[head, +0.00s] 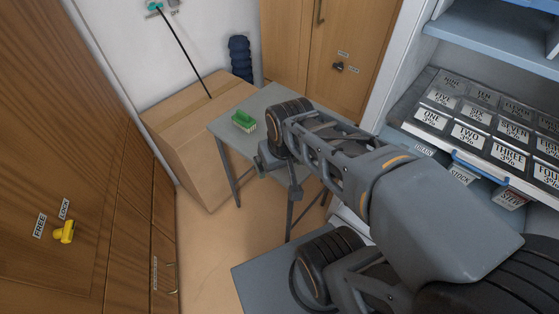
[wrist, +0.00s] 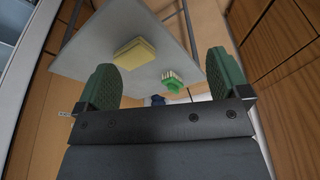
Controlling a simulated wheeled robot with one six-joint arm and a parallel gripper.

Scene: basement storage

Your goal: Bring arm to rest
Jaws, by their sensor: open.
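My gripper (wrist: 163,62) is open in the wrist view, with its two green pads wide apart and nothing between them. It is above the small grey table (wrist: 195,30), clear of its top. In the head view my arm reaches out over the right part of this table (head: 224,119), and the gripper's jaws are hard to make out there.
A green brush (head: 243,121) with pale bristles and a yellow sponge (wrist: 135,53) lie on the table; my arm hides the sponge in the head view. A cardboard box (head: 190,125) stands behind. A shelf with labelled compartments (head: 480,125) is right, wooden cabinets (head: 75,130) left.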

